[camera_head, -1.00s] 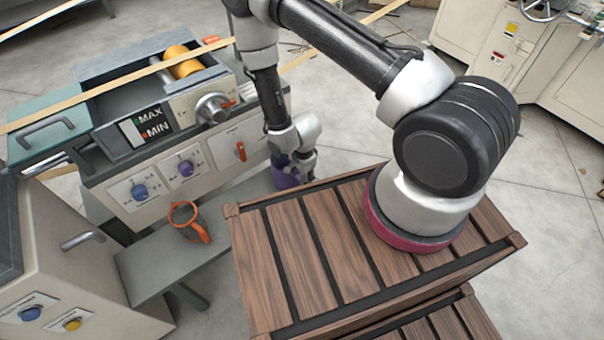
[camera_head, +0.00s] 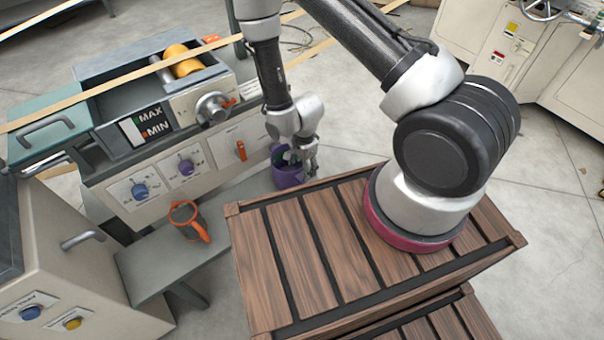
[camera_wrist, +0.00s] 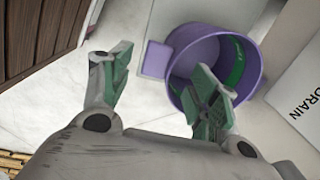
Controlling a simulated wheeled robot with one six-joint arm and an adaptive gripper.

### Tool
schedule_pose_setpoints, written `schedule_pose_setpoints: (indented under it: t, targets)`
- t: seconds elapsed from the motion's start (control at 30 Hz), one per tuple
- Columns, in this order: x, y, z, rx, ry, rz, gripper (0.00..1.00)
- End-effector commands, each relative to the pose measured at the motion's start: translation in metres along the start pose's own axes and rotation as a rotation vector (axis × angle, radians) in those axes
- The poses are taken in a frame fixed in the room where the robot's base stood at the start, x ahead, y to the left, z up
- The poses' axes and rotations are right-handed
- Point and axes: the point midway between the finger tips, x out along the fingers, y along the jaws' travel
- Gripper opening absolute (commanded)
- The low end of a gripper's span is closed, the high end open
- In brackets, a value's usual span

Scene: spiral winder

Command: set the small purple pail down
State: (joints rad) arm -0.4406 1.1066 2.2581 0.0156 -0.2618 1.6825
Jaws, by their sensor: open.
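The small purple pail (camera_head: 287,176) stands upright at the right end of the grey bench, between the machine front and the wooden crate. In the wrist view the purple pail (camera_wrist: 243,50) shows its open mouth, a green band inside and a flat purple tab at its left. My gripper (camera_head: 302,166) is over the pail. In the wrist view my gripper (camera_wrist: 160,85) is open, with the right finger over the pail's mouth and the left finger outside it. Whether a finger touches the rim, I cannot tell. The pail's base is partly hidden.
The slatted wooden crate (camera_head: 300,250) lies close at the right. A panel marked DRAIN (camera_wrist: 300,95) is beside the pail.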

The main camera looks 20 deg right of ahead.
Motion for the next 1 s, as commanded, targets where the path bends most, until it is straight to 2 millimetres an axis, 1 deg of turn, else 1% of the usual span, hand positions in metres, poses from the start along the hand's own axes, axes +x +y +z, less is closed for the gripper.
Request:
schedule_pose_setpoints:
  t: [0.03,0.1,0.2,0.33,0.47,0.9,1.0]
  targets:
    - [-0.012,-0.002,0.000,0.000,-0.001,-0.004,0.61]
    - [-0.026,-0.001,0.000,0.000,0.000,-0.003,0.61]
    - [-0.042,-0.001,0.000,0.000,0.000,-0.002,0.61]
    - [-0.054,-0.001,0.000,0.000,0.000,-0.001,0.61]
    - [-0.058,0.000,0.000,0.000,0.000,0.000,0.61]
    - [-0.057,0.000,0.000,-0.002,0.000,0.000,0.61]
    - [-0.057,0.001,0.000,-0.051,0.000,0.005,0.61]
